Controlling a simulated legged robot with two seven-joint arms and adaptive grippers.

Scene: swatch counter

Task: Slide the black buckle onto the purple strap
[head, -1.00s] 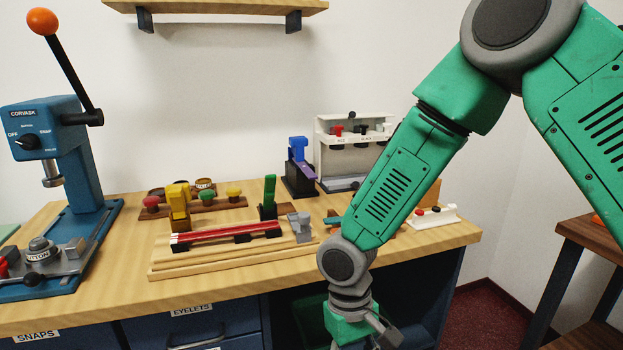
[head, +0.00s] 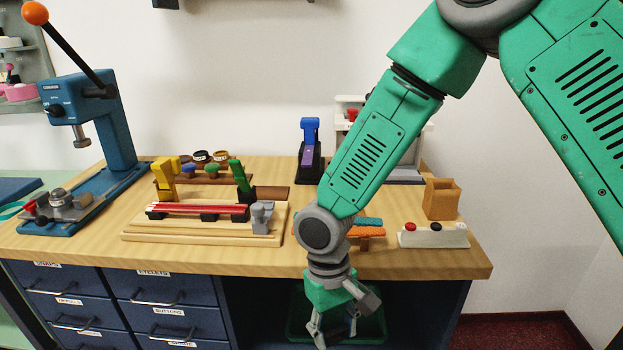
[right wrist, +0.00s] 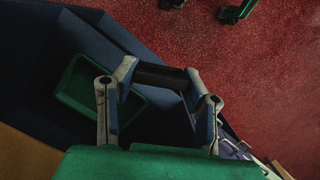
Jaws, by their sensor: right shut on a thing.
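The purple strap (head: 307,158) shows as a short strip on the front of a blue clamp (head: 310,131) on a black stand, at the back of the counter. My right gripper (head: 335,335) hangs in front of the counter's edge, low in the head view, well away from the strap. In the right wrist view, my right gripper (right wrist: 163,90) is shut on a dark bar-like thing, which looks like the black buckle (right wrist: 160,75). Its slot cannot be made out. My left gripper is not in view.
A wooden jig (head: 200,238) with a red strap and yellow and green clamps lies left of my arm. A blue press (head: 115,125) stands further left. A white rack (head: 432,240) and a wooden box (head: 442,199) are at right. A green bin (right wrist: 85,85) is below.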

